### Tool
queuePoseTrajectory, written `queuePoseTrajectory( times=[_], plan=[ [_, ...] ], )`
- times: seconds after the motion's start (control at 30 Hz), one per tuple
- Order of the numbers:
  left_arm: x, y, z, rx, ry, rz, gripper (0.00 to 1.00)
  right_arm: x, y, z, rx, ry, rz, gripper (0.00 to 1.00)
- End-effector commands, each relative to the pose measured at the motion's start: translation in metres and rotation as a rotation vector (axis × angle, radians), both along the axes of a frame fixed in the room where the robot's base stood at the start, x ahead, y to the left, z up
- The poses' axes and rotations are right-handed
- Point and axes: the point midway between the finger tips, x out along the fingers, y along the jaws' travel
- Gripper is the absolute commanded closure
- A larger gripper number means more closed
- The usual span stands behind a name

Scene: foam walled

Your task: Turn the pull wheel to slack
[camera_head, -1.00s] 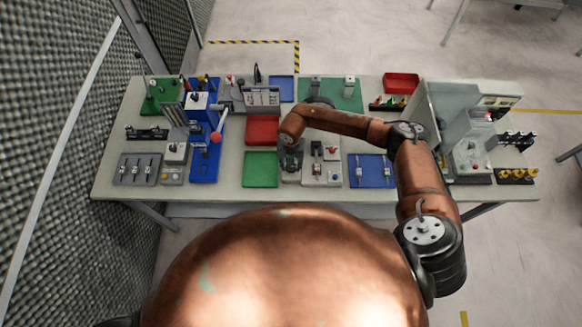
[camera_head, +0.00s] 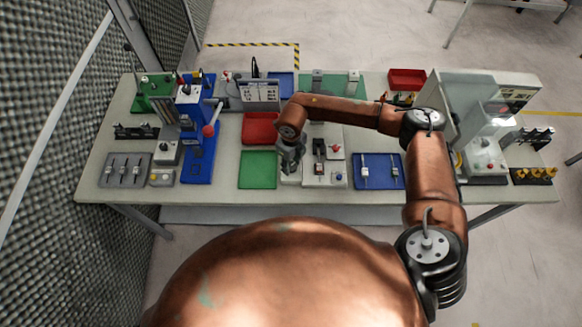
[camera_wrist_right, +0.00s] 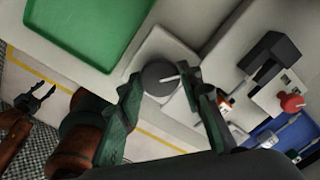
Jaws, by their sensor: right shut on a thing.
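The pull wheel looks to be the dark round knob with a pale pointer line (camera_wrist_right: 160,77), on a light grey base (camera_wrist_right: 157,50) in the right wrist view. My right gripper (camera_wrist_right: 162,85) has its two fingers on either side of this knob and is shut on it. In the head view my right gripper (camera_head: 291,160) is over the small grey unit just right of the green tray, and it hides the knob there. My left gripper does not show clearly in the head view; a dark open gripper (camera_wrist_right: 40,102) at the left edge of the wrist view appears to be mine.
The green tray (camera_head: 258,169) lies left of the gripper, with a red tray (camera_head: 260,128) behind it. A panel with a red knob (camera_head: 335,148) and a blue tray (camera_head: 378,172) stand to the right. A tall grey machine (camera_head: 480,125) is at the right end.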

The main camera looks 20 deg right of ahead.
Motion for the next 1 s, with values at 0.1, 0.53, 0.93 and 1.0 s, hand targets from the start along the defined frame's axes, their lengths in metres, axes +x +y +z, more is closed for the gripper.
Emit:
queuePoseTrajectory(
  times=[0.1,0.53,0.93,1.0],
  plan=[
    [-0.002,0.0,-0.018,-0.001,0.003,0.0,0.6,0.001,0.0,-0.004,0.0,-0.002,0.11,0.91],
    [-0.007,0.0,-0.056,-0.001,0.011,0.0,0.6,0.001,0.0,-0.003,0.001,-0.002,0.484,0.91],
    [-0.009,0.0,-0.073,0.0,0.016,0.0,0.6,0.0,0.0,-0.001,0.001,-0.001,0.671,0.91],
    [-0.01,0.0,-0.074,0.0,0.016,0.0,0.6,0.0,0.0,0.0,0.001,-0.001,0.684,0.91]
  ],
)
